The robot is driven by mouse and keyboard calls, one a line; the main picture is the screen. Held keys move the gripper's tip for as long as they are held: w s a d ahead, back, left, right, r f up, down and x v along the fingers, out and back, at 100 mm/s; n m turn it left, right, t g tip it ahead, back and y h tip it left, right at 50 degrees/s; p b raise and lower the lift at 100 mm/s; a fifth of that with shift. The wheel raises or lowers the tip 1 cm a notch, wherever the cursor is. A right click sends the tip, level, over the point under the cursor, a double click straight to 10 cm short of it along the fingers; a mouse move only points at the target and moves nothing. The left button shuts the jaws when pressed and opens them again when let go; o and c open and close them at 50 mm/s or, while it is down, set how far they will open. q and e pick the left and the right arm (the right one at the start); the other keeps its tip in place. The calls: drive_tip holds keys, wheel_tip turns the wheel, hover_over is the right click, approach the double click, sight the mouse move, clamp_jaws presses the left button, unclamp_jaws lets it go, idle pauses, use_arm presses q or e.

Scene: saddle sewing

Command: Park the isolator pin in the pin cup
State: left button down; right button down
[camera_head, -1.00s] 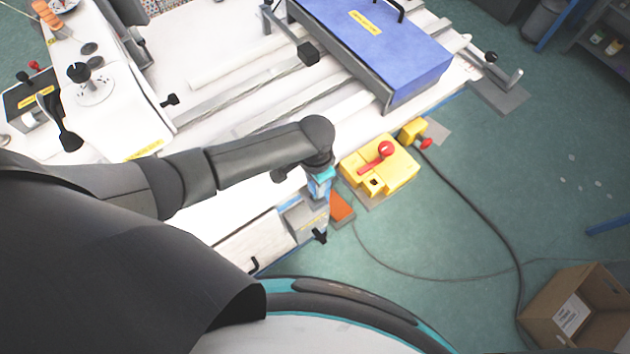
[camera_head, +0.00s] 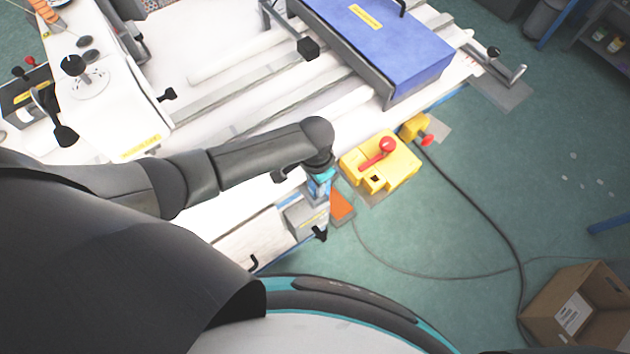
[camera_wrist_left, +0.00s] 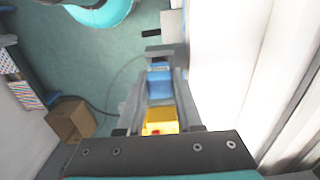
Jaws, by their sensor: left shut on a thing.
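My left gripper (camera_head: 319,189) is at the front edge of the white table, left of the yellow isolator box (camera_head: 400,170) with its red handle. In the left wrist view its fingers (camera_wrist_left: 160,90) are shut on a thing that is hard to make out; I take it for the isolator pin. The pin cup cannot be told apart for sure. A grey box (camera_head: 304,216) stands just below the gripper. My right gripper is not in view.
A blue cover (camera_head: 375,45) is on the table's far side. A cable crosses the green floor to an open cardboard box (camera_head: 570,300). The floor at right is mostly clear.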

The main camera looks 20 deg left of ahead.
use_arm(q)
drive_tip(key=shift+f, duration=0.2)
drive_tip(key=c, duration=0.5)
unclamp_jaws()
drive_tip(key=shift+r, duration=0.1)
wheel_tip(320, 180, up, 15)
drive_tip(key=p, duration=0.2)
idle(0.4)
